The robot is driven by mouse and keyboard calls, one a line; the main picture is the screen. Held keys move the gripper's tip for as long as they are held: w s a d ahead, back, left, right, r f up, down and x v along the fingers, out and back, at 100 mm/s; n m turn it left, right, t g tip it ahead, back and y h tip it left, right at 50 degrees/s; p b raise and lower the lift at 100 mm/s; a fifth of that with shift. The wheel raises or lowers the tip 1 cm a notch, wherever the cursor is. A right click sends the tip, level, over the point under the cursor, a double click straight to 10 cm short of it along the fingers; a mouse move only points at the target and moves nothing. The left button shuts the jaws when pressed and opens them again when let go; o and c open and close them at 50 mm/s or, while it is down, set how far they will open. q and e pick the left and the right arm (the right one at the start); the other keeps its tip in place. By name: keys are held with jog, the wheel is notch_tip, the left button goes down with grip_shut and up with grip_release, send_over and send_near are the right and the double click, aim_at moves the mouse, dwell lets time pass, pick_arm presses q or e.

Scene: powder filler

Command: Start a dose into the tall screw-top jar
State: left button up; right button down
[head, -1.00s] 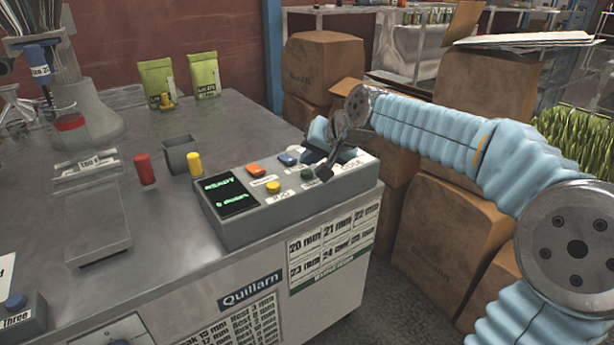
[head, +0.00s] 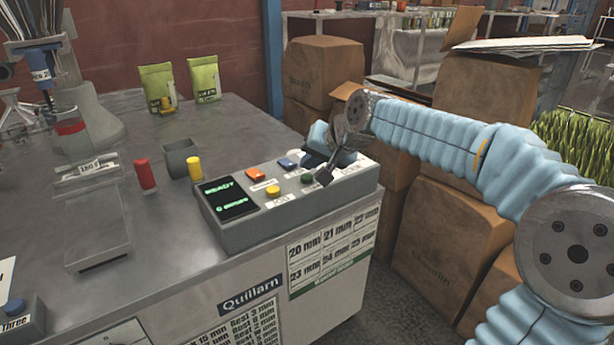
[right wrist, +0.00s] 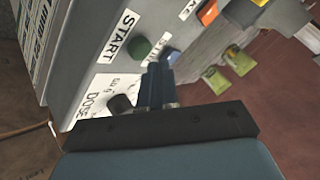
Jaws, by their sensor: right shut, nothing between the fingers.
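The grey control box (head: 290,212) stands at the right end of the metal bench. Its dark display (head: 230,199) reads READY, with a grams line below that looks like 0. It has orange, blue, yellow and green buttons. The green button (head: 307,178) is beside the START label in the right wrist view (right wrist: 138,47). My right gripper (head: 324,177) is shut and empty, its tips close to the green button; contact cannot be told. It also shows in the right wrist view (right wrist: 154,68). A clear vessel with red (head: 70,127) stands at the filler; whether it is the screw-top jar is unclear.
A red cylinder (head: 145,175), a yellow cylinder (head: 194,167) and a grey square cup (head: 180,157) stand left of the box. Two green pouches (head: 204,79) stand at the back. A scale (head: 97,232) is at left. Cardboard boxes (head: 440,250) stand beyond the bench's right side.

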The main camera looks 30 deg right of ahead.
aim_at(311, 178)
jog(key=shift+f, duration=0.1)
dwell(0.7)
jog(key=shift+f+b, duration=0.35)
jog(key=shift+f+b, duration=0.35)
jog(key=shift+f, duration=0.1)
dwell(0.6)
jog(key=shift+r, duration=0.1)
jog(key=shift+r+p, duration=0.8)
notch_tip(311, 178, up, 5)
jog(key=p, duration=0.4)
dwell(0.9)
